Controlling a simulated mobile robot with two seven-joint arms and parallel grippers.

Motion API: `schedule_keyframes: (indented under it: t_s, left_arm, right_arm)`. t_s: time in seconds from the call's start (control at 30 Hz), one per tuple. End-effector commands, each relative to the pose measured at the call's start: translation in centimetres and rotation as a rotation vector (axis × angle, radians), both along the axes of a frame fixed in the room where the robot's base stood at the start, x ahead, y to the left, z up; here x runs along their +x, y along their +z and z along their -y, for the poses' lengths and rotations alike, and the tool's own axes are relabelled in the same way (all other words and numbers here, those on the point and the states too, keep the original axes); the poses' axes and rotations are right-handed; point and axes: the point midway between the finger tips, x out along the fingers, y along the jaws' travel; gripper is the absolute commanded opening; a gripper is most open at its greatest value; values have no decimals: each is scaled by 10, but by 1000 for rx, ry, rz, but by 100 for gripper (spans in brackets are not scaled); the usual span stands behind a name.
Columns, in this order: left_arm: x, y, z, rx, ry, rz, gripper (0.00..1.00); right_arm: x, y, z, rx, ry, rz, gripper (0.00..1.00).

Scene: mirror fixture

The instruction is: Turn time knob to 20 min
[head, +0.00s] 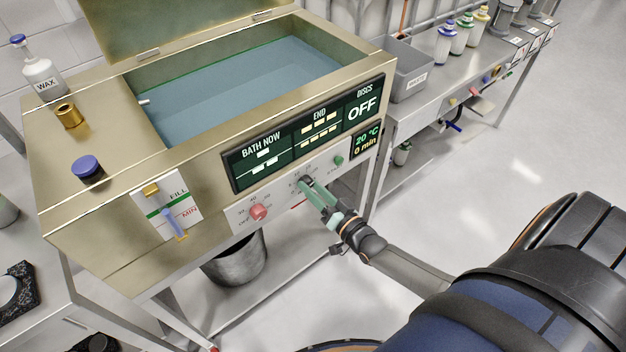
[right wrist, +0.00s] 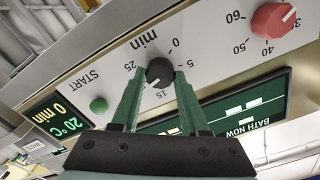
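The time knob is a small black dial (right wrist: 160,72) on the light front panel. Its "min" scale shows 0, 5, 15 and 25 around it; I cannot tell clearly where its pointer stands. My right gripper (right wrist: 159,75) has its green fingers spread, one on each side of the knob, with what looks like a narrow gap. In the head view the right gripper (head: 308,185) reaches the panel and mostly hides the knob. The small display (head: 367,139) reads 20 °C and 0 min. My left gripper is not in view.
A red knob (head: 258,212) with its own scale sits beside the time knob. A green START button (head: 338,160) is on the other side. The bath (head: 240,90) holds bluish liquid above the panel. A metal bucket (head: 236,262) stands below.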

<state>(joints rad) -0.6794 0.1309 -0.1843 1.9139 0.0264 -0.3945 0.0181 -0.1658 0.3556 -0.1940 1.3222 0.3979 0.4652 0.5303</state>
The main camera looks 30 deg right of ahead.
Motion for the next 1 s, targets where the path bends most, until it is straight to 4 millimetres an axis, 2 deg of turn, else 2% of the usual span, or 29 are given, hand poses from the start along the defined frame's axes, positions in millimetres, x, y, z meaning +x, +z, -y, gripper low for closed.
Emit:
schedule_keyframes:
  t_s: [0.03,0.23,0.57,0.77,1.0]
  left_arm:
    - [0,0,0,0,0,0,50]
    - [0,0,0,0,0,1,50]
    - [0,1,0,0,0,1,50]
    - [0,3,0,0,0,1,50]
    - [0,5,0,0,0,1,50]
  right_arm:
    - [0,-1,0,-1,1,-1,50]
    - [0,0,0,-1,1,-1,73]
    - [-4,0,0,-1,1,-1,74]
    - [-32,0,2,-1,1,-3,74]
    - [-82,-1,6,-1,1,-3,74]
